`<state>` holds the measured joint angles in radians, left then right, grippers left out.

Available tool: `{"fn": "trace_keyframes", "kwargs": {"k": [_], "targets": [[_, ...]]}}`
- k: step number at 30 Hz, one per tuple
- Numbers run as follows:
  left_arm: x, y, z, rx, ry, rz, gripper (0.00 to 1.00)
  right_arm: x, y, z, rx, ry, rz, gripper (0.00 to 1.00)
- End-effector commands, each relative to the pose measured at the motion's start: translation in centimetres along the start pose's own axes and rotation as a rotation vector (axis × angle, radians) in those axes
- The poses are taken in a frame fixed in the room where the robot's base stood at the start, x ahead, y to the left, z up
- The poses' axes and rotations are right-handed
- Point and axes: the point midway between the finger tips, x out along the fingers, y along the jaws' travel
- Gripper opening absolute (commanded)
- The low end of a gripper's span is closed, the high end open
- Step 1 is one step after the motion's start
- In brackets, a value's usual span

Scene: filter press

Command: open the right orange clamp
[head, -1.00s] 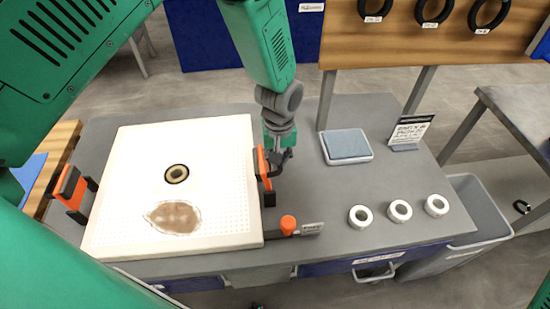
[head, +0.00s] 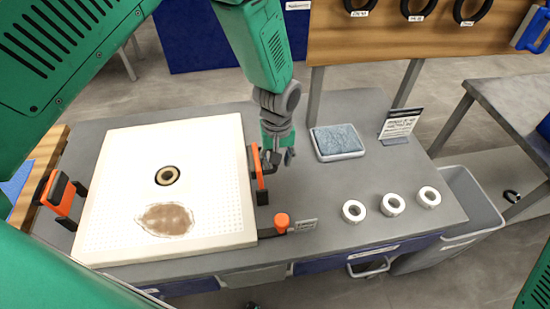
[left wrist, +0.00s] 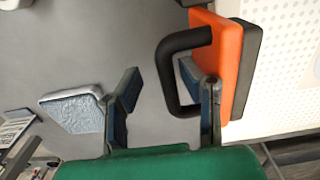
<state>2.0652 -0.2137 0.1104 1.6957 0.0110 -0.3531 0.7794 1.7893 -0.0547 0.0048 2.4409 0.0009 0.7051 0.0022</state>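The right orange clamp (head: 259,178) stands at the right edge of the white perforated plate (head: 115,165). In the left wrist view the clamp (left wrist: 232,65) is an orange plate with a black U-shaped handle (left wrist: 166,72). My left gripper (head: 278,158) is at this clamp. In the left wrist view its fingers (left wrist: 165,90) are apart; one overlaps the handle opening beside the orange plate, and the other is outside the handle, over the grey table. The handle bar lies between them, and I see no grip on it. My right gripper is not in view.
Another orange clamp (head: 60,194) is at the plate's left edge. An orange knob (head: 281,222) is at its front right corner. A blue-grey pad (head: 338,141), a sign (head: 400,124) and white rings (head: 391,204) stand to the right. Bare grey tabletop (head: 315,185) lies between.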

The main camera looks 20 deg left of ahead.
Motion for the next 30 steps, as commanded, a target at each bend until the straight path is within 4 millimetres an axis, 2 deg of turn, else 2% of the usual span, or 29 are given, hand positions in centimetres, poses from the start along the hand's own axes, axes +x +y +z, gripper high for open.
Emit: {"fn": "trace_keyframes", "kwargs": {"k": [8, 24, 30], "targets": [[-0.5, -0.2, -0.1, 0.0, 0.0, -0.002, 0.34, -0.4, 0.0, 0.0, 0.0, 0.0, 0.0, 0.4], [-5.9, -0.2, -0.1, 0.0, 0.001, -0.002, 0.34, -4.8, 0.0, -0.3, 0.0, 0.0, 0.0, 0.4], [-7.5, -0.2, -0.1, 0.0, 0.001, -0.002, 0.34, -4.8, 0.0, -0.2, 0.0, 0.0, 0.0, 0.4]]}}
